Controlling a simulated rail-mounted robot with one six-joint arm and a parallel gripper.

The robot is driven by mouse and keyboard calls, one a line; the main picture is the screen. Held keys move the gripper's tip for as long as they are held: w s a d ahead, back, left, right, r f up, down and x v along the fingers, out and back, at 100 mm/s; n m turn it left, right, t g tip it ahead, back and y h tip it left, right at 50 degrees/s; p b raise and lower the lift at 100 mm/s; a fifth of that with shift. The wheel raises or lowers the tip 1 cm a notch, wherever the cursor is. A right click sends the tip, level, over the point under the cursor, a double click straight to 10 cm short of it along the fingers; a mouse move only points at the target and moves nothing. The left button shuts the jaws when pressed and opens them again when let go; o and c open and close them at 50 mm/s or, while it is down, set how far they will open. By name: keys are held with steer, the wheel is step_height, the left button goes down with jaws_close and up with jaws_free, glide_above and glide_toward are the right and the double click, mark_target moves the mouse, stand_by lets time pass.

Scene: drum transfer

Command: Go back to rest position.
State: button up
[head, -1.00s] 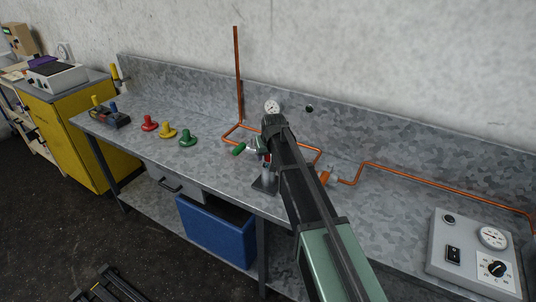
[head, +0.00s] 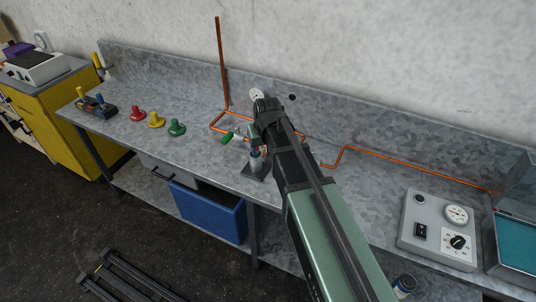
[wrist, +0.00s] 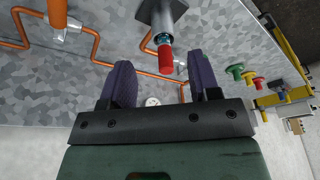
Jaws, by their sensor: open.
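My gripper (wrist: 162,82) is open, with its two purple-grey fingers apart and nothing between them. In the wrist view a metal stand (wrist: 165,18) with a red tip (wrist: 165,58) is just beyond the fingers and looks apart from them. In the head view the dark end of my arm (head: 268,112) is above the bench, over the stand's base (head: 256,172) and partly hiding the fitting there. A green handle (head: 228,138) sticks out to its left. The gripper's fingers are hidden in the head view.
A copper pipe (head: 221,65) rises behind the fitting, near a round gauge (head: 257,94). Red (head: 137,113), yellow (head: 156,120) and green knobs (head: 177,127) stand to the left. A grey control box (head: 438,228) is at the right. A blue bin (head: 208,213) sits below.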

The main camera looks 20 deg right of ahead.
steer(key=s+g, duration=0.3)
steer(key=s, duration=1.7)
steer(key=shift+m, duration=0.3)
steer(key=f+b, duration=0.5)
steer(key=shift+w+f, duration=0.25)
steer(key=shift+w, duration=0.05)
